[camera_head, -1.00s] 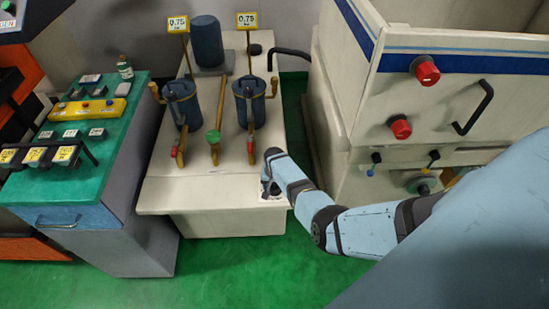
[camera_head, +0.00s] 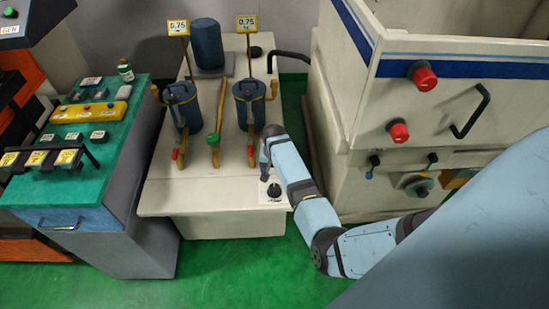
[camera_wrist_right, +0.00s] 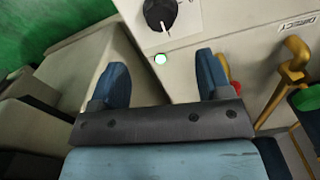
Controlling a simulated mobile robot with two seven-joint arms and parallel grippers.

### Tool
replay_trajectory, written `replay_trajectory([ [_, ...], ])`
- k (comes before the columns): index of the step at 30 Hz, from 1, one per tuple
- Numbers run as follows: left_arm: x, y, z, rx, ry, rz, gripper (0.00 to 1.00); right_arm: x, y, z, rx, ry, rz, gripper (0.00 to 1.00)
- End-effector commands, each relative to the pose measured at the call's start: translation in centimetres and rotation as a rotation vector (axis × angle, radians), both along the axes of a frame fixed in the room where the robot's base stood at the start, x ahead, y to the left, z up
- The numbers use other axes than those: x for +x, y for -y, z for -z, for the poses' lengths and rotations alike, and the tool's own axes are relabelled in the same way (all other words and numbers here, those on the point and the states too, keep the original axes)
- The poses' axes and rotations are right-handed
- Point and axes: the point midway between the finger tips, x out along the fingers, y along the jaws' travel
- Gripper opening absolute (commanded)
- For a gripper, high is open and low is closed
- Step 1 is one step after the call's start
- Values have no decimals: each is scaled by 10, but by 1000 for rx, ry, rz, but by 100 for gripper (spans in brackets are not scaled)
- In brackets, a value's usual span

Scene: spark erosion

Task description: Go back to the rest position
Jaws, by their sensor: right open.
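My right gripper (camera_head: 264,172) hangs above the front right corner of the white cabinet top in the head view, just behind a black rotary knob (camera_head: 274,190) on a light plate. In the right wrist view my right gripper (camera_wrist_right: 163,76) shows two blue fingers spread apart with nothing between them. The knob (camera_wrist_right: 160,12) is beyond the fingertips there, clear of both. A lit green lamp (camera_wrist_right: 161,58) sits near the plate's edge. My left gripper is not in view.
The white cabinet (camera_head: 195,195) carries two blue filter pots (camera_head: 183,103) (camera_head: 249,102) and brass valves. A green-topped console (camera_head: 60,185) stands left. A large white machine (camera_head: 450,100) with red knobs stands right. Green floor (camera_head: 240,270) is free in front.

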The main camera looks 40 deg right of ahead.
Motion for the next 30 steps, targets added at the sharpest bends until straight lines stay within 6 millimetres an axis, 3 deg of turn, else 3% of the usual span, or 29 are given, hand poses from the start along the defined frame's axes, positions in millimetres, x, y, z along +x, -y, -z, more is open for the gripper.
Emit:
replay_trajectory([
  [7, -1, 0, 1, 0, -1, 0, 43, 0, 0, -19, 0, 0, 0, 72],
  [23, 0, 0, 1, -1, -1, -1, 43, 0, 0, -20, -1, 1, -1, 72],
  [26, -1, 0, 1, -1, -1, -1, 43, -6, 3, -14, -21, 21, -18, 72],
  [30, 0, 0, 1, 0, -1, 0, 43, -34, 12, 4, -108, 124, -117, 72],
])
